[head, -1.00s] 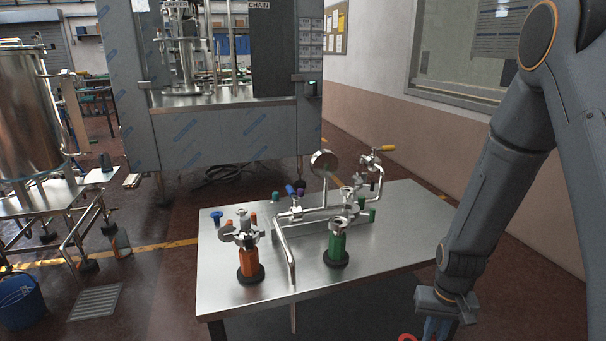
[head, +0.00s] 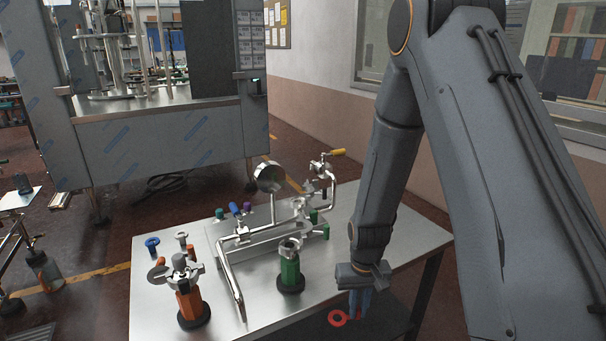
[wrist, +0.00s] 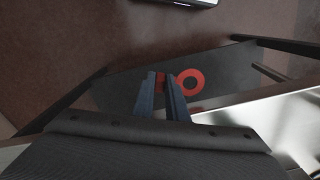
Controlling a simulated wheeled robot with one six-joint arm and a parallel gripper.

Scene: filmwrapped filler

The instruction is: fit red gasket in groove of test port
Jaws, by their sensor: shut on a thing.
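A red ring-shaped gasket (head: 331,316) with a tab hangs at the front edge of the steel table in the head view. My gripper (head: 358,308) has blue fingers shut on its tab. In the wrist view the gasket (wrist: 199,77) sticks out to the right of my gripper (wrist: 162,82), over the dark area beside the table. A green post (head: 290,271) with an open silver ring-shaped top (head: 290,246) stands on the table, left of my gripper and apart from it. I cannot tell for sure which fitting is the test port, and no groove is visible.
An orange post (head: 191,307) with a silver clamp top stands at the left of the table (head: 262,320). A pipe manifold (head: 231,282) with valves and a round gauge (head: 269,177) stands behind. The table's right part is bare.

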